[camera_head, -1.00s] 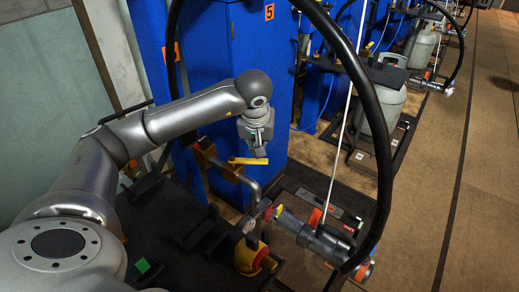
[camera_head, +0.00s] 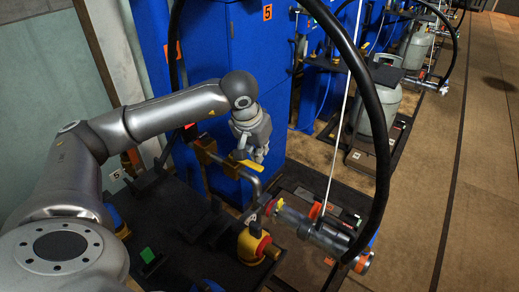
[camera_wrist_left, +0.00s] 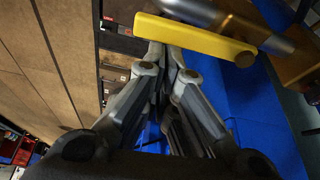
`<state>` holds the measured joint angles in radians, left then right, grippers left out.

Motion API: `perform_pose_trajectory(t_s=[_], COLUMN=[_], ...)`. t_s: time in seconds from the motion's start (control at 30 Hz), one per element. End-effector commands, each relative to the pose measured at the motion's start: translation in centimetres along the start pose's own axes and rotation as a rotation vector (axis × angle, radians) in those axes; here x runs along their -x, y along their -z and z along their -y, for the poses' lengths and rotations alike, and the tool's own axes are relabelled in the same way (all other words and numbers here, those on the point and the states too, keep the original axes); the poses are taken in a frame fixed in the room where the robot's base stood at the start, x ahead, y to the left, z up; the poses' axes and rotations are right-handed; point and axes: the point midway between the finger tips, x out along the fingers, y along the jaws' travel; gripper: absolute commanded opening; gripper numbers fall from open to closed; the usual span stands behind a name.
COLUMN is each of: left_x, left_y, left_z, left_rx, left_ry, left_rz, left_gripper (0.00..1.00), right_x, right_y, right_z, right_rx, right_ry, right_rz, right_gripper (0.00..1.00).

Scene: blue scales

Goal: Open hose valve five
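Below the orange tag "5" (camera_head: 267,12), a brass valve (camera_head: 205,148) sits on a pipe (camera_head: 228,165) by the blue cabinet. Its yellow handle (camera_head: 252,165) is partly hidden by my left gripper (camera_head: 258,157). In the left wrist view the handle (camera_wrist_left: 190,38) crosses the top of the picture along a metal pipe. The fingertips of my left gripper (camera_wrist_left: 167,55) are nearly together at the handle's lower edge, with nothing seen between them. I cannot tell whether they touch the handle. My right gripper is not in view.
A yellow-and-red knob (camera_head: 257,246) stands on the dark bench in front. Grey cylinders (camera_head: 378,105) stand farther back. The brown floor at right is clear.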

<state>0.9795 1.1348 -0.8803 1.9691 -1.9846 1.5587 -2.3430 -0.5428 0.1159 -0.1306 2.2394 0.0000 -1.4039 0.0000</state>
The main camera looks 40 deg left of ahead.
Motion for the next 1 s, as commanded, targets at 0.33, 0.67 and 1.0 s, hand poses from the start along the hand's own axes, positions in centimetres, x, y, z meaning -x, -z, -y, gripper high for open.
perform_pose_trajectory(t_s=[0.33, 0.67, 1.0], left_x=[0.0, 0.7, 7.4], left_y=[-0.2, -0.1, 0.0], left_z=[-0.1, -0.1, -0.1], left_rx=[0.000, 0.001, 0.001], left_ry=[0.000, -0.001, -0.001], left_rz=[0.003, 0.000, -0.003], left_gripper=[0.00, 0.00, 0.00], right_x=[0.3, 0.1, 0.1], right_y=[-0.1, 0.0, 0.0], right_z=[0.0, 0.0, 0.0], right_rx=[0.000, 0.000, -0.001], right_ry=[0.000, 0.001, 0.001], right_rz=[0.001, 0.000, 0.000], right_gripper=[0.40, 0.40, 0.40])
